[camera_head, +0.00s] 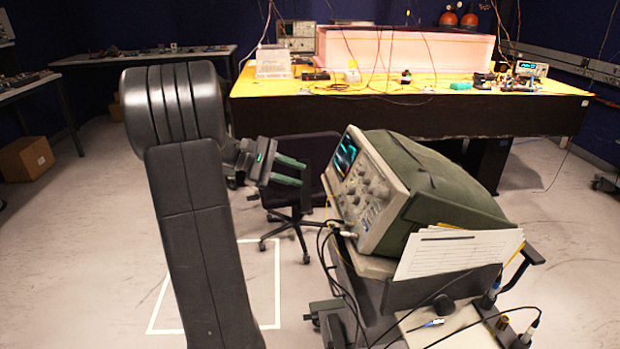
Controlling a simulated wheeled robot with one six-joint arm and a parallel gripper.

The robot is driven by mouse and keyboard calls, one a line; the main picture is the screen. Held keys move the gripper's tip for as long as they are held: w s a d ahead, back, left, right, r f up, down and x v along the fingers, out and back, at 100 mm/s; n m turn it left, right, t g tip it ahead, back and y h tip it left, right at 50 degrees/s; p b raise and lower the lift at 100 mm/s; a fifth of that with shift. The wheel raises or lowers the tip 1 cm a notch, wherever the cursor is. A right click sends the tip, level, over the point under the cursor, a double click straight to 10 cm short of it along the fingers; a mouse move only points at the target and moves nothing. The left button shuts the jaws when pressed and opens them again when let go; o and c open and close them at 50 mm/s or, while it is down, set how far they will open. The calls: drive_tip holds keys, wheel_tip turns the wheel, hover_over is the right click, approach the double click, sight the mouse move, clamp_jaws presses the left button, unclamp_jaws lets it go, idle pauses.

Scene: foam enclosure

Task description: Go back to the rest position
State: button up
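My gripper (289,171) is at the end of my dark arm, in the middle left of the head view. Its two greenish fingers point right, with a gap between them and nothing visible in it. It appears to hang in the air left of the oscilloscope (375,195), apart from it in the picture. My arm stands upright at the left and bends at the top toward the gripper. No marked rest position can be made out.
The oscilloscope sits tilted on a cart (360,300) with papers (455,252) and cables at the right front. An office chair (300,205) stands behind my gripper. A yellow-topped table (440,100) with a pink foam enclosure (400,50) is behind.

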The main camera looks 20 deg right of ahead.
sight(347, 190)
drive_tip(key=shift+a+r, duration=0.15)
drive_tip(key=shift+a, duration=0.2)
drive_tip(key=shift+d, duration=0.1)
drive_tip(key=x, duration=1.3)
drive_tip(key=shift+d+f, duration=0.25)
drive_tip(key=shift+d, duration=0.1)
